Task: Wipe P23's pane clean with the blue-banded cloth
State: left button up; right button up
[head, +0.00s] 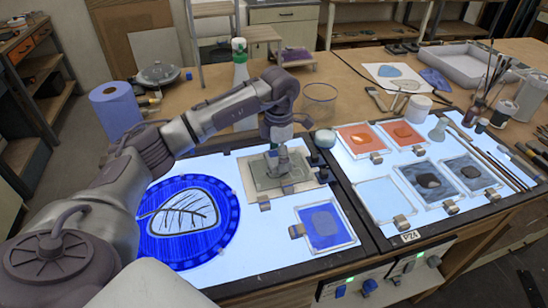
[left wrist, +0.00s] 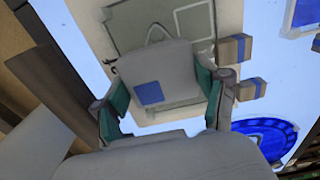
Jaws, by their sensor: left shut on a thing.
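My left gripper (head: 279,160) is over the grey-green pane (head: 262,182) in a pale frame at the back of the left light table. In the left wrist view its green-padded fingers (left wrist: 167,104) are shut on the sides of a pale grey cloth (left wrist: 178,68) with a blue patch and a loop. The pane's dull surface (left wrist: 143,25) shows beyond the cloth. The cloth is low over the pane; I cannot tell whether it touches. I cannot read a P23 label; a small tag (head: 411,237) on the right table's front edge is blurred. My right gripper is out of view.
A blue round leaf panel (head: 188,222) and a framed blue pane (head: 325,228) lie close by. Several framed panes, including an orange one (head: 360,140), lie on the right light table. A blue roll (head: 116,108) stands behind my arm.

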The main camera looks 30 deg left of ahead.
aim_at(269, 162)
pick_arm(q)
jog(key=shift+w+d, duration=0.95)
jog(key=shift+s+a, duration=0.9)
jog(key=shift+s, duration=0.2)
jog(key=shift+s+a, duration=0.85)
jog(key=shift+s, duration=0.2)
jog(key=shift+w+d, duration=0.9)
jog(key=shift+d, duration=0.2)
jog(key=shift+w+d, duration=0.9)
jog(key=shift+d, duration=0.2)
jog(key=shift+s+a, duration=0.95)
jog(key=shift+s, duration=0.15)
jog(key=shift+s+a, duration=0.9)
jog(key=shift+s, duration=0.2)
jog(key=shift+w+r+p, duration=0.1)
jog(key=shift+r+p, duration=0.2)
jog(key=shift+r, duration=0.25)
jog(key=shift+r+p, duration=1.15)
jog(key=shift+r, duration=0.8)
